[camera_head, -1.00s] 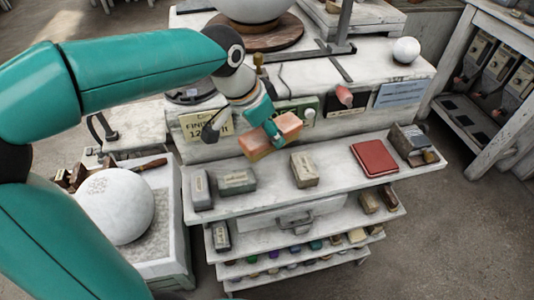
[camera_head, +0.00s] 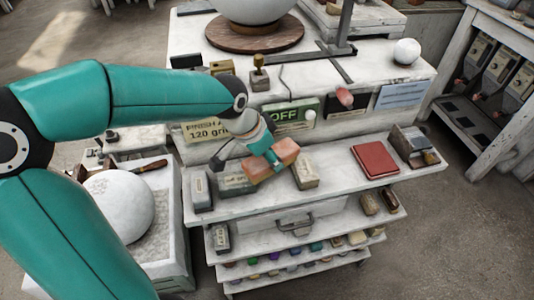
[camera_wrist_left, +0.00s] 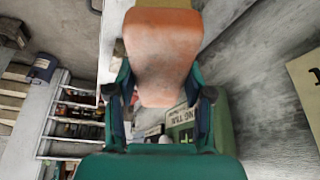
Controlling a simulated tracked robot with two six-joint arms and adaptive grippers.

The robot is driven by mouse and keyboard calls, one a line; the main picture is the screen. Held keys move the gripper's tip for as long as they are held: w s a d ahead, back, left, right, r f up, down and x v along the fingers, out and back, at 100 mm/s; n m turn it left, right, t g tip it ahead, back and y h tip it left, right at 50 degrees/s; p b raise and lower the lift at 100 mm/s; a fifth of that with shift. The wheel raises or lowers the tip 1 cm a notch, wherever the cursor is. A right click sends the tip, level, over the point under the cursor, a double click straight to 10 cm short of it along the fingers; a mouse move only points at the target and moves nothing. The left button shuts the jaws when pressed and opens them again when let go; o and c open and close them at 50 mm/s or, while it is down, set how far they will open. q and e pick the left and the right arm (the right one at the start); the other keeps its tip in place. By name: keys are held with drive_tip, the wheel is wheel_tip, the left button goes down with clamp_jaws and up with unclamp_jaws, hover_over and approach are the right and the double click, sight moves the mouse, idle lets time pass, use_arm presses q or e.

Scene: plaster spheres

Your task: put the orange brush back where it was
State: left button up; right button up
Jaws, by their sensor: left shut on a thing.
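The orange brush (camera_head: 287,150) is a block-shaped thing held tilted above the top shelf (camera_head: 330,190), in front of the green OFF sign. My left gripper (camera_head: 271,158) is shut on its middle; orange shows on both sides of the fingers. In the left wrist view the brush (camera_wrist_left: 162,50) sticks out past the fingers of my left gripper (camera_wrist_left: 160,100). In the head view it overlaps the space between a labelled grey block (camera_head: 236,185) and another block (camera_head: 306,172). I cannot tell whether it touches either one. My right gripper is not in view.
Another grey block (camera_head: 201,193) stands at the shelf's left end. A red book (camera_head: 375,159) and a grey box (camera_head: 412,143) are to the right. A large white sphere (camera_head: 118,206) sits at the left. The shelf's front middle is free.

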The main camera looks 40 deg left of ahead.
use_arm(q)
drive_tip(key=shift+f+b, duration=0.45)
drive_tip(key=shift+f, duration=0.1)
drive_tip(key=o, duration=1.2)
drive_tip(key=shift+o, duration=0.2)
drive_tip(key=shift+r+p, duration=0.55)
drive_tip(key=shift+p, duration=0.05)
drive_tip(key=v, duration=1.2)
drive_tip(key=shift+r, duration=0.1)
